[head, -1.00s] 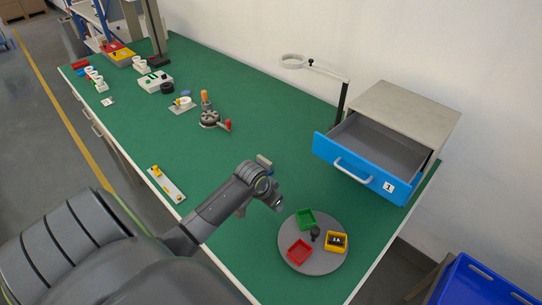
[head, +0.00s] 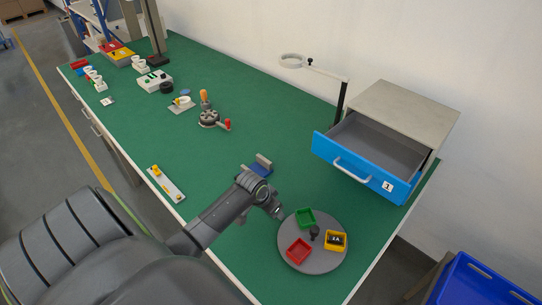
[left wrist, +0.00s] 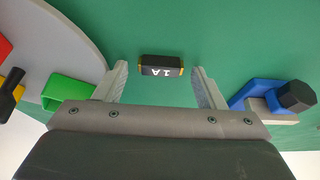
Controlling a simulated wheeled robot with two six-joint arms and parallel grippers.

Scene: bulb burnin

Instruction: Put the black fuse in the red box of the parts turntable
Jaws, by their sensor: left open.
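The black fuse (left wrist: 161,66), marked 1A with yellow ends, lies on the green table in the left wrist view. My left gripper (left wrist: 160,78) is open, its fingers on either side of the fuse and apart from it. In the head view my left gripper (head: 275,211) is low beside the turntable and the fuse is hidden. The grey turntable (head: 310,266) carries the red box (head: 299,251), which looks empty, a green box (head: 305,218) and a yellow box (head: 335,241) with dark items inside. My right gripper is not in view.
A black knob (head: 314,232) stands at the turntable's middle. A blue and grey fixture (head: 261,165) is behind my left wrist; in the wrist view a black hexagonal part (left wrist: 296,96) shows on the right. An open blue drawer (head: 365,172) is at the right.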

